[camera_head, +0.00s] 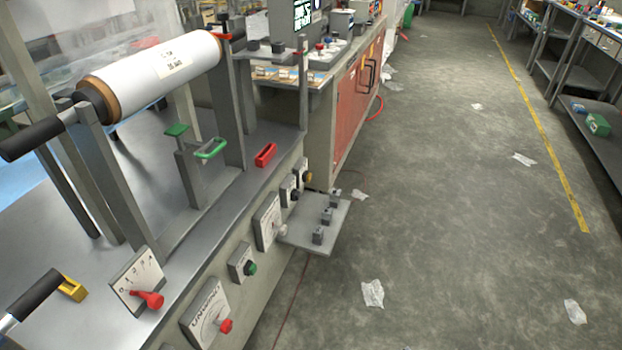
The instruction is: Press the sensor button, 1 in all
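The grey machine bench (205,230) fills the left of the head view. Its front panel carries a small plate with a round green button (250,268). Farther along the panel are a small box with a dark blue knob (294,195) and one with a yellow knob (308,177). Labels by these are too small to read, so I cannot tell which is the sensor button. Nothing touches them. Neither of my grippers is in view.
A dial with a red knob (207,314) and a white dial (268,222) flank the green button. A small shelf (330,238) juts out from the panel. A white film roll (155,72) sits above. The floor (440,220) at right is open, with scattered scraps.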

